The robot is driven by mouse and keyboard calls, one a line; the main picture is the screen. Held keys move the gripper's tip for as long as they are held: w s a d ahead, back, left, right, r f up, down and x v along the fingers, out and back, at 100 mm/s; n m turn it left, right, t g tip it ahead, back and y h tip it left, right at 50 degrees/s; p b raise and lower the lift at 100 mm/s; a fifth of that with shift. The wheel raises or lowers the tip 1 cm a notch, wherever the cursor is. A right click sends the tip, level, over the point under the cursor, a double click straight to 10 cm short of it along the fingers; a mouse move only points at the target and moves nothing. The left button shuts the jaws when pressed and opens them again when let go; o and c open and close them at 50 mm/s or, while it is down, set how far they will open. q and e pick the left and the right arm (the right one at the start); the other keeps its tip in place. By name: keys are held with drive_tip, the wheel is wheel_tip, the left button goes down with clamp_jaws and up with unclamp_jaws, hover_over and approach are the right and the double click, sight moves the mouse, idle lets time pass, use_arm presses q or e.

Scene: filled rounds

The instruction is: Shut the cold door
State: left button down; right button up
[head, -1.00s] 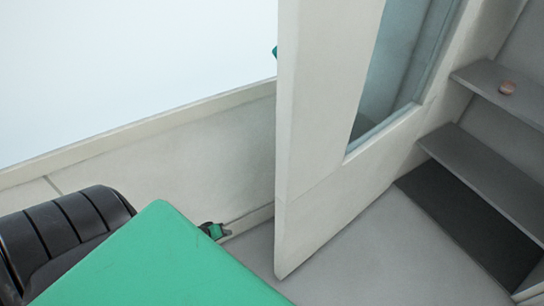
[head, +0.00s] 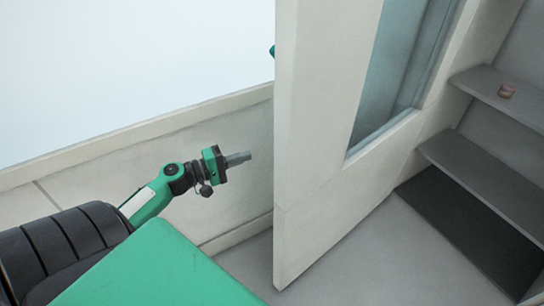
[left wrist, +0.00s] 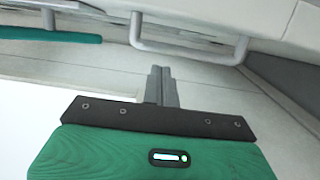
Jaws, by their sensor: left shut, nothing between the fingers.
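The cold door (head: 318,150) stands open in the head view, a pale panel with a glass pane (head: 395,75), its free edge toward me. My left gripper (head: 247,157) is shut and empty, a little to the left of the door's free edge and apart from it. In the left wrist view the shut fingers (left wrist: 162,72) point toward a pale surface. A grey bar handle (left wrist: 190,52) shows beyond the fingertips there. My right gripper is not seen.
A low pale wall (head: 235,130) runs along the left. Grey floor (head: 370,265) is clear beneath the door.

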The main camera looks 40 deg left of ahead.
use_arm(q)
drive_tip(key=w+d+p, duration=0.4)
drive_tip(key=w+d, duration=0.1)
drive_tip(key=d, duration=0.2)
idle(0.5)
